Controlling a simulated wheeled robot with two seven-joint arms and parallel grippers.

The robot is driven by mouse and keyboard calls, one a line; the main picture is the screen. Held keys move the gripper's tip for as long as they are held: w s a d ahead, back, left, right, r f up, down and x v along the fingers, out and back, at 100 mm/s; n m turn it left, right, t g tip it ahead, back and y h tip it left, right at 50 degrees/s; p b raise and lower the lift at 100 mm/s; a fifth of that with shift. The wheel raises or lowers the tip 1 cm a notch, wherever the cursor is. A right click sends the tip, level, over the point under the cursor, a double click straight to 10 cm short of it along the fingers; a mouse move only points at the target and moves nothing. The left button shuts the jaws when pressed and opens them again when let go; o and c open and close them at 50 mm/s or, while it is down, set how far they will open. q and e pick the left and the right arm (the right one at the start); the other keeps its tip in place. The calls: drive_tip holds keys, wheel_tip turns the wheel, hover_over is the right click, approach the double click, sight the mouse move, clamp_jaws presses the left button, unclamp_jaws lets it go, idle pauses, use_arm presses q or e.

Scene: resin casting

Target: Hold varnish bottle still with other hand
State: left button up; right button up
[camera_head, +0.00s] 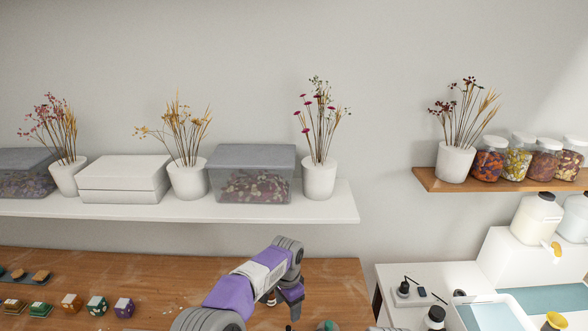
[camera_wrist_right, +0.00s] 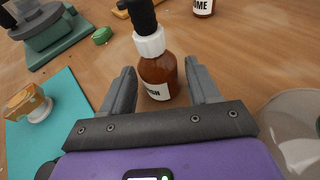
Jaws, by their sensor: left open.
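The varnish bottle (camera_wrist_right: 158,76) is brown, with a white collar, a black dropper top and a label partly in view. It stands upright on the wooden table in the right wrist view. My right gripper (camera_wrist_right: 162,78) is open, with one finger on each side of the bottle and a gap at both sides. In the head view my left gripper (camera_head: 292,308) is open and points down over the table, beside a small brown bottle (camera_head: 270,298). I cannot tell from the head view where the varnish bottle is.
The right wrist view shows a teal mat (camera_wrist_right: 62,115) with an amber piece (camera_wrist_right: 28,103), a grey-green device (camera_wrist_right: 45,32), another labelled bottle (camera_wrist_right: 204,6) and a clear container (camera_wrist_right: 292,125). Coloured cubes (camera_head: 97,305) lie at left. A shelf (camera_head: 335,205) hangs behind.

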drive_tip(key=shift+o, duration=0.7)
drive_tip(key=shift+r, duration=0.15)
